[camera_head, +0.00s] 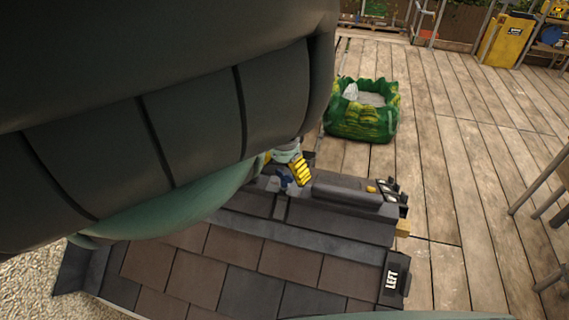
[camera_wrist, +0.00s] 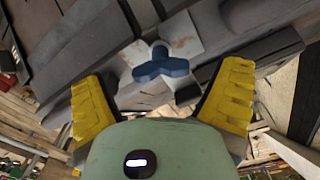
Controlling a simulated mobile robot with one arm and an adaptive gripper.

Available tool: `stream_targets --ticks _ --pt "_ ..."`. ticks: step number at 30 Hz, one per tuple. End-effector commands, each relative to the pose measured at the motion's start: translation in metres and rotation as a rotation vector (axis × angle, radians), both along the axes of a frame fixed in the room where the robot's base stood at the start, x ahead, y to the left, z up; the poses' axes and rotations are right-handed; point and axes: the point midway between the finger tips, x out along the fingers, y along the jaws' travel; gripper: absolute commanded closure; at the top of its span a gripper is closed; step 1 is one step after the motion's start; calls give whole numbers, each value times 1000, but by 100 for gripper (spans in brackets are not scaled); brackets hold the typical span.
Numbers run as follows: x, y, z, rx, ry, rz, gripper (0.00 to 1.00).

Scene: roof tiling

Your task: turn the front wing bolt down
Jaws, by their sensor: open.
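The blue wing bolt (camera_wrist: 160,66) shows in the wrist view on a pale metal plate (camera_wrist: 184,34). It has a wide flat wing and a short stub. My gripper (camera_wrist: 165,90) is open, with one yellow finger on each side of the bolt and a gap to both. In the head view my gripper (camera_head: 286,168) is partly hidden behind my own arm. A bit of the blue bolt (camera_head: 286,181) shows beside its yellow finger. Whether that is the front bolt I cannot tell from the frames. The bolt's shank is hidden.
Brown and grey roof tiles (camera_head: 249,258) lie in front of the dark ridge part (camera_head: 347,190), with a LEFT label (camera_head: 392,280) at the right. A green bag (camera_head: 361,128) stands behind on the wooden deck (camera_head: 440,150). A yellow bin (camera_head: 507,42) is at the back right.

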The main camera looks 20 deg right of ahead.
Motion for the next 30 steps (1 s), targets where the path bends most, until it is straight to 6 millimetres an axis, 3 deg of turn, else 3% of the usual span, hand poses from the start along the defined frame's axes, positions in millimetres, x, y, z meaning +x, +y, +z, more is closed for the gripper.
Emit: stream_targets --ticks 13,30 --pt "1 2 51 5 -4 -2 8" --pt "0 0 72 3 1 -2 8"
